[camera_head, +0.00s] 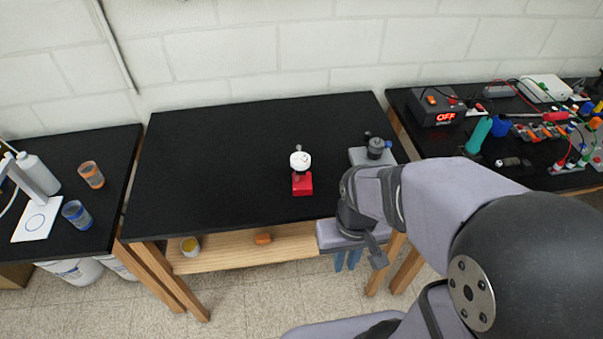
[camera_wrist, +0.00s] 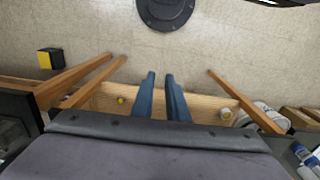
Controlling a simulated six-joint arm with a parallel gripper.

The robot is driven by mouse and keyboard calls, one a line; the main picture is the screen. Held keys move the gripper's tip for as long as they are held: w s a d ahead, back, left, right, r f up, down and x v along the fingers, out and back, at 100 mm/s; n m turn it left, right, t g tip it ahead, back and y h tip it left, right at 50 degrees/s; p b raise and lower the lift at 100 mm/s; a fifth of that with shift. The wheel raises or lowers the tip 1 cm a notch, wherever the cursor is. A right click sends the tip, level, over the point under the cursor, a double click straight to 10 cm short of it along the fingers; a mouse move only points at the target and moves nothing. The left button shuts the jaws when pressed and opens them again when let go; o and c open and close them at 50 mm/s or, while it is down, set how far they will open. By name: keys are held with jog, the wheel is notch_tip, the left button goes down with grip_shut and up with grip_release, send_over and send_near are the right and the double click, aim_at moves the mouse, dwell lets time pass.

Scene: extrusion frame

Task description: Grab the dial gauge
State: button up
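The dial gauge (camera_head: 301,162) has a round white face and stands upright on a red base (camera_head: 302,184) on the black middle table (camera_head: 220,160). My gripper (camera_head: 346,266) is beyond the table's front edge, below and to the right of the gauge, with its blue fingers pointing down. In the wrist view my gripper (camera_wrist: 160,76) shows two blue fingers with a gap between them and nothing held. The wrist view does not show the gauge; it looks onto the floor and the wooden lower shelf (camera_wrist: 205,103).
A grey device (camera_head: 372,154) with a dark top stands at the table's right side, close to my arm. A yellow-topped cup (camera_head: 189,246) and an orange object (camera_head: 263,238) are on the lower shelf. The table's left and middle are clear. Side benches hold other equipment.

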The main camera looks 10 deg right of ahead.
jog(key=o, duration=1.2)
